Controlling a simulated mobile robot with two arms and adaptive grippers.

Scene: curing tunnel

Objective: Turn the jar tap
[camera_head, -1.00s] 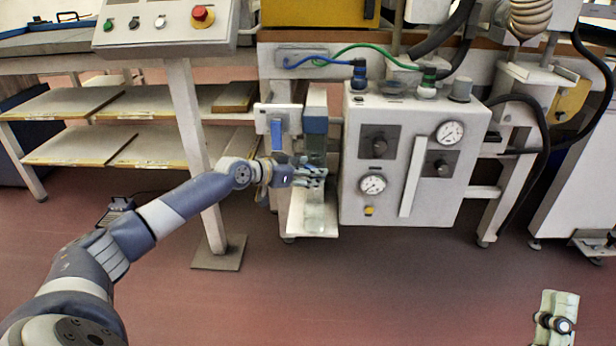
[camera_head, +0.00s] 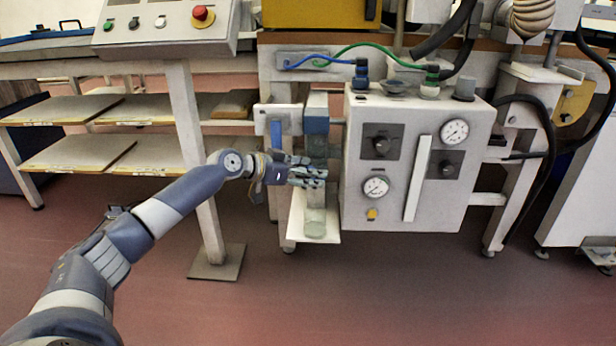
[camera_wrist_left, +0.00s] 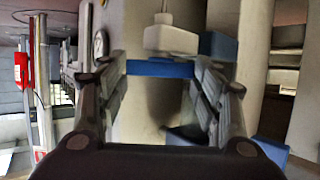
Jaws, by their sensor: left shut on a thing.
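My left gripper (camera_head: 318,175) reaches in from the left in front of the clear jar column. In the left wrist view, the gripper (camera_wrist_left: 160,75) has a blue bar (camera_wrist_left: 158,69), apparently the tap handle, spanning between its fingertips, and it is shut on it. A white block (camera_wrist_left: 171,40) sits just above the bar. In the head view the fingers hide the tap. The glass jar (camera_head: 315,222) shows below the fingers on a white shelf (camera_head: 297,222), and a blue block (camera_head: 316,122) sits above them. My right gripper is not in view.
A grey control box (camera_head: 400,212) with gauges stands close to the right of the jar. A white bracket (camera_head: 272,109) with a blue lever (camera_head: 276,135) is at the left. A panel post (camera_head: 187,130) stands behind my forearm. The red floor in front is clear.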

